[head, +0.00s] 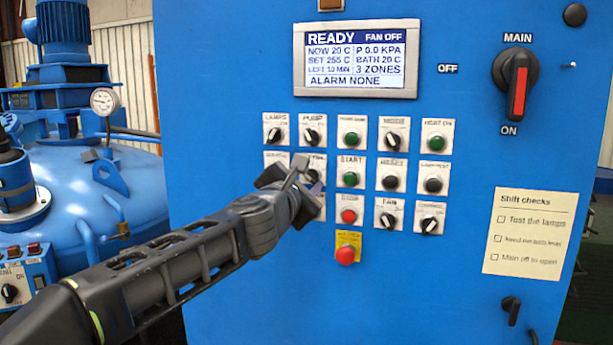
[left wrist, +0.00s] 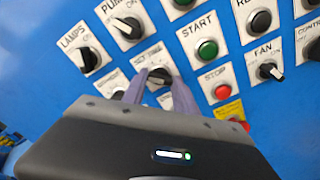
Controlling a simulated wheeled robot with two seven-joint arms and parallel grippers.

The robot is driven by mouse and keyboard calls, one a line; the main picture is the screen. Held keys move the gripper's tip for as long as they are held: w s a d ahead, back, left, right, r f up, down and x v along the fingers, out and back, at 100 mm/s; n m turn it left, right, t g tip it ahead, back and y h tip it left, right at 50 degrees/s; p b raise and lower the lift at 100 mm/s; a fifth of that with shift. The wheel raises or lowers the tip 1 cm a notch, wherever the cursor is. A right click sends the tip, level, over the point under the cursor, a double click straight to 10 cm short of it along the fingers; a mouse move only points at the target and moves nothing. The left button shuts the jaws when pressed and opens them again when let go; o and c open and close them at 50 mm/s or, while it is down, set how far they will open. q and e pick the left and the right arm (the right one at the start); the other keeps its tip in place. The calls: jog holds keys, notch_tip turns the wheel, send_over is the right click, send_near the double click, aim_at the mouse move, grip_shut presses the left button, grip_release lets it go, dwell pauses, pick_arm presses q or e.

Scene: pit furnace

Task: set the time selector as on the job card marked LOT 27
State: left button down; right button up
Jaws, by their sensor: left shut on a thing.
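The time selector (left wrist: 160,78) is a black knob on a white plate in the left wrist view, its label partly covered. My left gripper (left wrist: 155,75) has a finger on each side of this knob and is shut on it. In the head view the gripper (head: 306,182) covers most of the selector's plate (head: 318,161), so its pointer setting cannot be read there. The display (head: 356,60) reads READY, FAN OFF, SET 255 C and a time left in minutes that is too small to read surely. No card marked LOT 27 is in view. My right gripper is not in view.
Other selectors and buttons surround the knob closely, among them the lamps switch (head: 275,134), green start button (head: 350,178) and red stop button (head: 348,215). A red emergency button (head: 345,255) sits below. The main switch (head: 518,86) and shift checks card (head: 530,233) are at right.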

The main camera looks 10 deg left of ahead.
pick_arm(q)
jog(key=shift+m+p, duration=0.65)
jog(key=shift+m, duration=0.95)
jog(key=c, duration=1)
grip_release()
jog(key=shift+o, duration=0.2)
jog(key=s, duration=0.7)
jog(key=shift+s+a+b, duration=0.2)
jog(key=shift+s+b, duration=0.1)
jog(key=shift+s, duration=0.05)
